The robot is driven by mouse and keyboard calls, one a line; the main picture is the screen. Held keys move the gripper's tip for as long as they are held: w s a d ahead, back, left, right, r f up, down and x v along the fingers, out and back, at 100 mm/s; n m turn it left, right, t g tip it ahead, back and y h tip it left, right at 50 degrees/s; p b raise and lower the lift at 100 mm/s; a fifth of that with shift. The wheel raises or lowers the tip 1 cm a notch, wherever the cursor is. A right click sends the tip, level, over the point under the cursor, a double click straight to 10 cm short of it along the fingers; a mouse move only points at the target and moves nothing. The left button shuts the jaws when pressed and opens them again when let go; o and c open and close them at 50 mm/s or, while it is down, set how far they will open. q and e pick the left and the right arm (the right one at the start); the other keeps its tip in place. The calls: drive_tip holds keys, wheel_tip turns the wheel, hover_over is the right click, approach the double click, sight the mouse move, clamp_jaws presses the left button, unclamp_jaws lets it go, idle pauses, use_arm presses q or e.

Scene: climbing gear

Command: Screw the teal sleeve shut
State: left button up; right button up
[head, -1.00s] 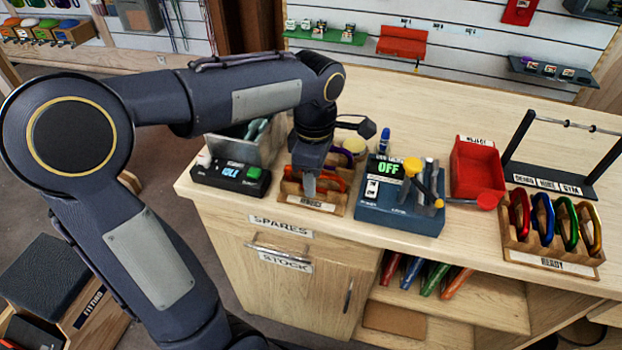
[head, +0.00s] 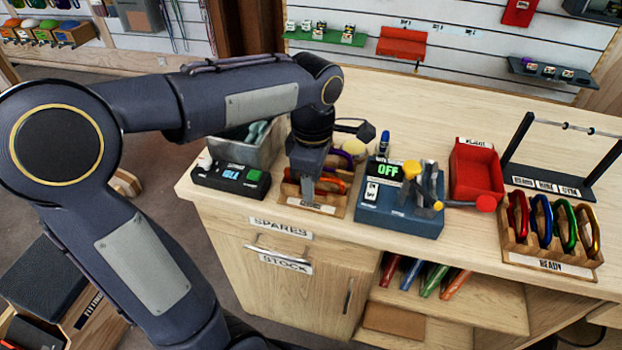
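I cannot make out a teal sleeve in the head view. Several carabiners (head: 333,184), red and orange, stand in a small wooden rack (head: 328,208) on the counter. My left gripper (head: 307,189) points down into the front left of this rack, over the carabiners. Its fingers are small and dark here, and I cannot tell whether they are open or shut on something. The gripper and wrist hide part of the rack. My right gripper is not in view.
Bare counter lies behind.

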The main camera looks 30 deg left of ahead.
use_arm(q)
drive_tip(key=shift+r+p, duration=0.8)
drive_tip(key=shift+r, duration=0.25)
drive_tip(key=shift+w+a+p, duration=0.2)
drive_tip(key=shift+w+p, duration=0.1)
drive_tip(key=shift+w, duration=0.4)
drive_tip(key=shift+f, duration=0.1)
drive_tip(key=shift+d+f+b, duration=0.1)
drive_tip(key=shift+f+b, duration=1)
drive_tip(key=shift+f, duration=0.3)
drive_tip(key=shift+s+d, duration=0.15)
drive_tip(key=shift+s, duration=0.55)
